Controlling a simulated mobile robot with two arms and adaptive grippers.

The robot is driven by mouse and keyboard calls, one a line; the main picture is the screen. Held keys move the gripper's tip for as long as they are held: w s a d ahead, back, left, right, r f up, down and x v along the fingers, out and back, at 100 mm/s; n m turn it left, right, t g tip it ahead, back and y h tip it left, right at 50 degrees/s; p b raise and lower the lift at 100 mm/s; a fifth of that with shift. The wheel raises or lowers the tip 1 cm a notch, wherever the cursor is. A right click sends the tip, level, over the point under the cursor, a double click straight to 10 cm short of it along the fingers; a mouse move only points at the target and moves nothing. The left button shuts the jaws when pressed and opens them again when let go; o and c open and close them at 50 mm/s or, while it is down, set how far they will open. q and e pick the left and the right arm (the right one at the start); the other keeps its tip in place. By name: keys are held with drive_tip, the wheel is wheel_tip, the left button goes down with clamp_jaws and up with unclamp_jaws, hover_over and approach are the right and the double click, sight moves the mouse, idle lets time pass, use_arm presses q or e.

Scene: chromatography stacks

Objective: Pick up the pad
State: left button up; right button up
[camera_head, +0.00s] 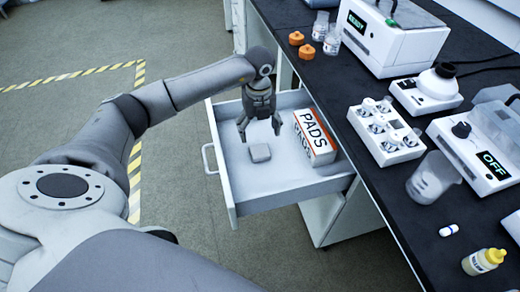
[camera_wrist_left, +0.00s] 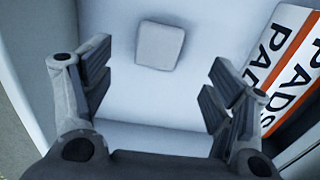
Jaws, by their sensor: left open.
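The pad (camera_head: 260,153) is a small pale grey rounded square lying flat on the floor of an open white drawer (camera_head: 222,178). My left gripper (camera_head: 259,130) points down above the drawer, just above the pad in the head view, open and empty. In the left wrist view the pad (camera_wrist_left: 159,46) lies beyond the fingertips, near the top middle. The open fingers (camera_wrist_left: 157,85) stand on either side, not touching it. My right gripper is in neither view.
A white and orange box marked PADS (camera_head: 315,137) stands in the drawer, right of the gripper. The drawer walls surround the pad. The black bench (camera_head: 345,180) to the right carries orange caps (camera_head: 296,38), a white vial rack (camera_head: 384,134), a beaker (camera_head: 432,178) and instruments.

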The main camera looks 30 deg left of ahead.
sight(259, 149)
use_arm(q)
wheel_tip(259, 149, down, 8)
drive_tip(key=shift+b, duration=0.55)
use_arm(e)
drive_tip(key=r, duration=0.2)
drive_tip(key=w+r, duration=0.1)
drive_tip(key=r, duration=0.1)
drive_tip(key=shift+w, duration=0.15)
use_arm(q)
drive_tip(key=shift+c, duration=0.2)
drive_tip(key=c, duration=0.8)
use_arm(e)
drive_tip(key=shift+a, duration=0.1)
